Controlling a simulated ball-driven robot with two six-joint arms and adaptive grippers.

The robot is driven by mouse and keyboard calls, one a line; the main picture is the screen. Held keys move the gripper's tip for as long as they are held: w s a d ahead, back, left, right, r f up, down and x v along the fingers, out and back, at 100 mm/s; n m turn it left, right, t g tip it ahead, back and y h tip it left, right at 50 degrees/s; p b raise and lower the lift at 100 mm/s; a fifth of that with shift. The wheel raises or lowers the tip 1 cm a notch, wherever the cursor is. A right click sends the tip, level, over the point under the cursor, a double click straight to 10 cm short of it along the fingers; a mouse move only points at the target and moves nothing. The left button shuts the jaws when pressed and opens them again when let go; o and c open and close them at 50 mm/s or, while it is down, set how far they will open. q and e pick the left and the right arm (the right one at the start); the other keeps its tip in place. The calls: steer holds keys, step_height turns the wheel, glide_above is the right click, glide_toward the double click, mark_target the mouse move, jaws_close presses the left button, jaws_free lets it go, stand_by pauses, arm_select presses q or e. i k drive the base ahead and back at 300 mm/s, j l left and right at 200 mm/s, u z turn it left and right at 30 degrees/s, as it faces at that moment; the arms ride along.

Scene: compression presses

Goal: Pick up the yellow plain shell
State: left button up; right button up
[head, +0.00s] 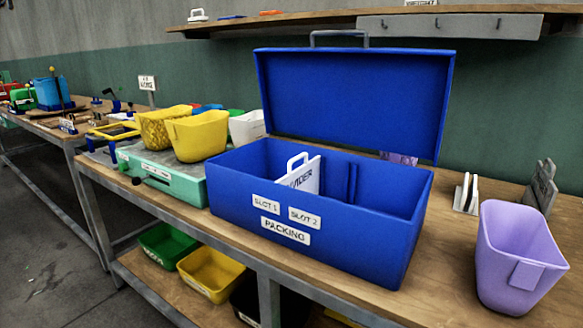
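The yellow plain shell (199,138) is a smooth, open-topped tapered tub in the head view, left of the blue packing box. It appears to stand upright on a teal flat-topped unit (150,168). A second yellow shell with a patterned surface (152,127) stands behind it to the left and is partly covered by it. Neither of my grippers is in view.
The open blue box (325,247) labelled PACKING stands right of the shell, lid raised, with a white divider (302,172) inside. A white shell (246,127) stands behind. A lilac shell (512,250) stands at the right. Bins sit on the lower shelf.

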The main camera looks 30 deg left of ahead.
mark_target(202, 137)
steer(key=u, duration=1.45)
